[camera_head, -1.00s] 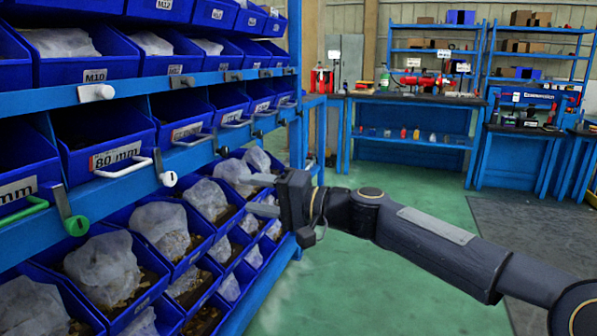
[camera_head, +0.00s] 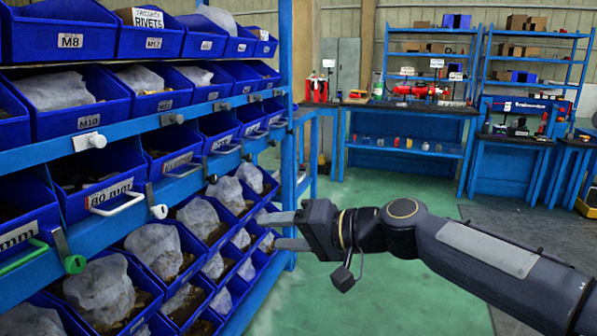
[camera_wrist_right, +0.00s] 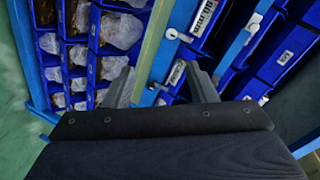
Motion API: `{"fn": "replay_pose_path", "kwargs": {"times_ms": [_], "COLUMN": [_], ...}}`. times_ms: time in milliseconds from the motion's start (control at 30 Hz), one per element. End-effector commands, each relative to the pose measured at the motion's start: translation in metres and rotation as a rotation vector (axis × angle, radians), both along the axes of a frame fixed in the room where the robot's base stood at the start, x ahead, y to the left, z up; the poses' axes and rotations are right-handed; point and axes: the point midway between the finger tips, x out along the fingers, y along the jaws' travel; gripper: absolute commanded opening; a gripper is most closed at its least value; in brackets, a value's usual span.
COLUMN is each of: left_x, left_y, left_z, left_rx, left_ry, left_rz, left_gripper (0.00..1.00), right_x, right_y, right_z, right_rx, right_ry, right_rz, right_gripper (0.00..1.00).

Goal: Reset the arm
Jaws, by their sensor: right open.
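My right arm comes in from the right in the head view, and its gripper (camera_head: 280,230) points left toward the blue bin rack. The two grey fingers are spread apart with nothing between them. In the right wrist view the open fingers (camera_wrist_right: 160,88) also show empty, with the rack's bins beyond them. From the head view I cannot tell how far the fingertips are from the nearest bins. My left gripper is not in view.
The blue rack (camera_head: 110,215) fills the left side, with blue bins of bagged parts, including one marked 80 mm (camera_head: 100,190). Workbenches (camera_head: 410,107) stand at the back. Green floor (camera_head: 400,300) lies open right of the rack.

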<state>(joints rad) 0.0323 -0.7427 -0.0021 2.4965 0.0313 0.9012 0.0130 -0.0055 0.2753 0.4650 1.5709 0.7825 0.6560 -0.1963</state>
Motion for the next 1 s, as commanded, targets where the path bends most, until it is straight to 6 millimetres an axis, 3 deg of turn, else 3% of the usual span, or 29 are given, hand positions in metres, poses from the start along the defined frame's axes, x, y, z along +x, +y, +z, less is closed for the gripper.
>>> {"fn": "replay_pose_path", "kwargs": {"times_ms": [33, 200, 400, 600, 800, 1000], "left_x": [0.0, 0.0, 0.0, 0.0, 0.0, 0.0], "left_y": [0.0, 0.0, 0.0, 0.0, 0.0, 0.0], "left_z": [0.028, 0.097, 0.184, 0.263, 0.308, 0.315], "left_rx": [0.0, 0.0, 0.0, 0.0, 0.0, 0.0], "left_ry": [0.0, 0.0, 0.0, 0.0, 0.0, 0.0], "left_rz": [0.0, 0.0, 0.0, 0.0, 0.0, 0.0], "left_gripper": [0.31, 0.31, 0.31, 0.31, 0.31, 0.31], "right_x": [-0.01, -0.054, -0.122, -0.196, -0.247, -0.263], "right_y": [-0.011, -0.063, -0.14, -0.201, -0.229, -0.235], "right_z": [0.022, 0.056, 0.086, 0.105, 0.104, 0.096], "right_rx": [-0.046, -0.244, -0.478, -0.644, -0.723, -0.746], "right_ry": [-0.008, -0.019, 0.02, 0.099, 0.166, 0.188], "right_rz": [-0.011, -0.065, -0.161, -0.254, -0.307, -0.319], "right_gripper": [0.52, 0.52, 0.52, 0.52, 0.52, 0.52]}}
